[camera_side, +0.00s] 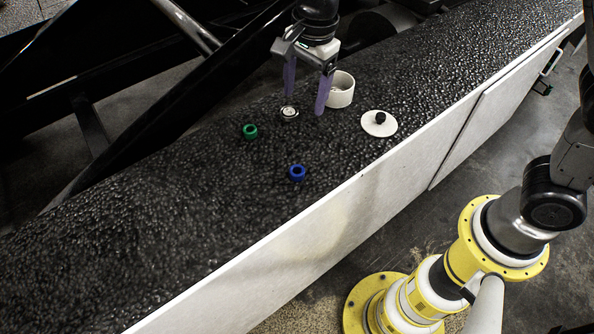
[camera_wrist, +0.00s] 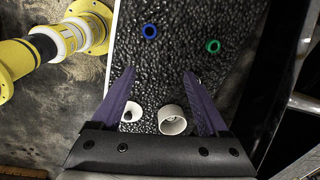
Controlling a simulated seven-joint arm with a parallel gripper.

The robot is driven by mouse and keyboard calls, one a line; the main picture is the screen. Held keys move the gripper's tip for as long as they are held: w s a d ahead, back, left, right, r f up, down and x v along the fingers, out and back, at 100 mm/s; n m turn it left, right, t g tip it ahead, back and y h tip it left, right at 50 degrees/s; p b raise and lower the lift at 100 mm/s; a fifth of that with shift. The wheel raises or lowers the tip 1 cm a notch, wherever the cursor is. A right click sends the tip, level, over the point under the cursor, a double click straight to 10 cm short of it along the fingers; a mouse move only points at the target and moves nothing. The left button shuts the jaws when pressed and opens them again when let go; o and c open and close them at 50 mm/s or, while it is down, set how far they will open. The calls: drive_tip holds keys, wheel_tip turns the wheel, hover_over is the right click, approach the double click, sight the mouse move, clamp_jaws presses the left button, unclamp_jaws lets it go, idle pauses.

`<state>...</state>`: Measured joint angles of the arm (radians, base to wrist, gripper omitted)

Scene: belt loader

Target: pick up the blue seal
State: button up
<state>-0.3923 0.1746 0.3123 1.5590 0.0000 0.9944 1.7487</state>
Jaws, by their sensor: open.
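The blue seal (camera_side: 297,173) is a small blue ring lying on the black bumpy belt (camera_side: 200,215), near its white side wall. It also shows in the wrist view (camera_wrist: 149,31) at the top, beyond my fingertips. My gripper (camera_side: 305,103) is open, with purple fingers apart and nothing between them. In the side view it is above the belt, up and a little to the right of the blue seal, and apart from it. In the wrist view the fingers (camera_wrist: 158,72) point toward the seals.
A green ring (camera_side: 250,131) lies left of my gripper. A small metallic round part (camera_side: 289,113) is near the fingertips. The belt left of the blue seal is clear.

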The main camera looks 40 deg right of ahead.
drive_tip(key=n+g, duration=0.1)
hover_over(298, 165)
drive_tip(key=a, duration=0.1)
wheel_tip(298, 165, down, 6)
drive_tip(key=r, duration=0.1)
drive_tip(key=f, duration=0.8)
drive_tip(key=shift+s+a, duration=0.1)
drive_tip(key=shift+s, duration=0.3)
drive_tip(key=shift+d+f, duration=0.2)
drive_tip(key=shift+f, duration=2.65)
clamp_jaws()
